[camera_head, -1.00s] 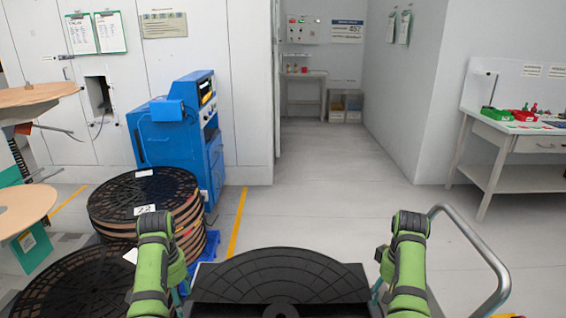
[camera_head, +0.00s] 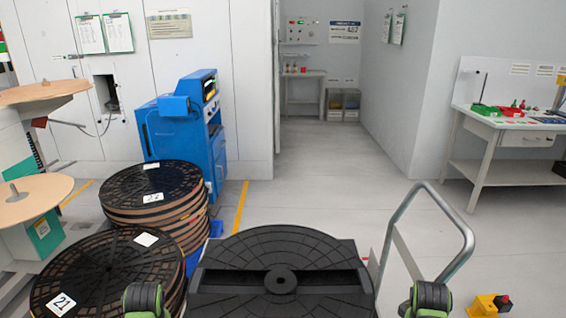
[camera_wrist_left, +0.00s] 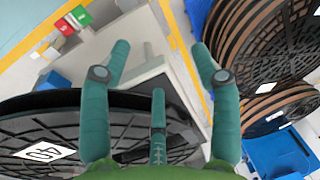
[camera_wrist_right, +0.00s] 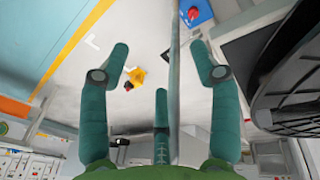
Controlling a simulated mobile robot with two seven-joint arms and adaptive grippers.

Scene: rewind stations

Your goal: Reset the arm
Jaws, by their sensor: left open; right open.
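My arms show in the head view only as green and black parts at the bottom edge, the left (camera_head: 145,300) and the right (camera_head: 430,298); their grippers are out of that view. In the left wrist view my left gripper (camera_wrist_left: 160,60) has its fingers spread and empty, beside a black slotted reel (camera_wrist_left: 110,125) with a white label. In the right wrist view my right gripper (camera_wrist_right: 160,60) is also spread and empty, with a thin grey bar (camera_wrist_right: 174,60) running between the fingers in the picture.
Stacks of black reels stand left (camera_head: 150,185) and front left (camera_head: 100,275). A blue machine (camera_head: 185,135) is behind them. A metal handle (camera_head: 440,215) rises on the right, near a yellow box with a red button (camera_head: 487,305). A workbench (camera_head: 510,135) stands right. The central floor is clear.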

